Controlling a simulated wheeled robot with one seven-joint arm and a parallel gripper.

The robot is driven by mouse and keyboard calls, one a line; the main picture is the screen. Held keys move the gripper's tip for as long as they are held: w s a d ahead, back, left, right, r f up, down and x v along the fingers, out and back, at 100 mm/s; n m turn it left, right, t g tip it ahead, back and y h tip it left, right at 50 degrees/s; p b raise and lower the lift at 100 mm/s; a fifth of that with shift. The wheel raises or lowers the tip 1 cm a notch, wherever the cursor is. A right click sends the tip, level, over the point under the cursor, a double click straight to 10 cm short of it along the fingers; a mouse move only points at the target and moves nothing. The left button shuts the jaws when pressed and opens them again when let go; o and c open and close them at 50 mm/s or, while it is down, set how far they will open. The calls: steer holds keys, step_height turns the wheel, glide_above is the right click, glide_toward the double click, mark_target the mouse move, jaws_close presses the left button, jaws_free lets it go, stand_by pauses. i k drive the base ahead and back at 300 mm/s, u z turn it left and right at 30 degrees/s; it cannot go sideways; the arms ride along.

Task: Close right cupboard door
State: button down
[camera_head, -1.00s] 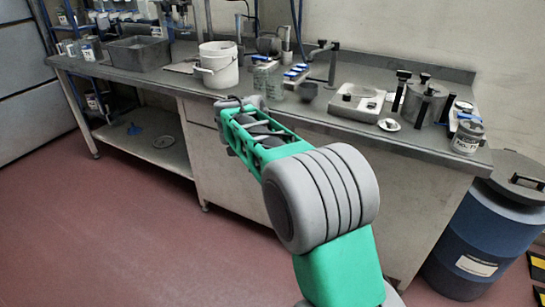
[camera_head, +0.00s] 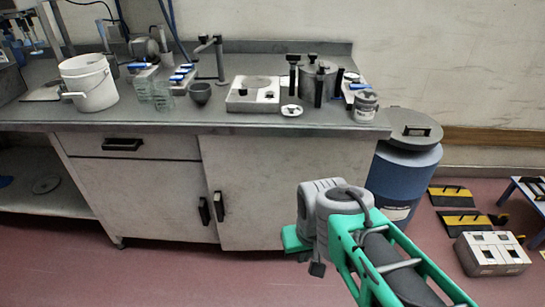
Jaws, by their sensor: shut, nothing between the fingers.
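The right cupboard door (camera_head: 275,175) is a pale grey panel under the workbench, with a dark upright handle (camera_head: 219,206) near its left edge. Its lower edge looks slightly lower than that of the left door (camera_head: 140,200), so it may be a little ajar; I cannot tell for sure. The left door has its own dark handle (camera_head: 204,211) and looks closed. My gripper (camera_head: 317,269) is at the end of the green and grey arm, in front of the right door's lower right part, apart from the handle. It is shut and empty. My arm hides the door's lower right corner.
The workbench top (camera_head: 215,118) carries a white bucket (camera_head: 90,85), a grey bowl (camera_head: 200,93), a steel pot (camera_head: 318,80) and a labelled jar (camera_head: 365,106). A blue drum (camera_head: 400,180) stands right of the cupboard. The red floor before the doors is clear.

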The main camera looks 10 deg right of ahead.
mark_target(253, 182)
steer(key=z, duration=0.35)
steer(key=i, duration=0.55)
steer(key=u, duration=3.2)
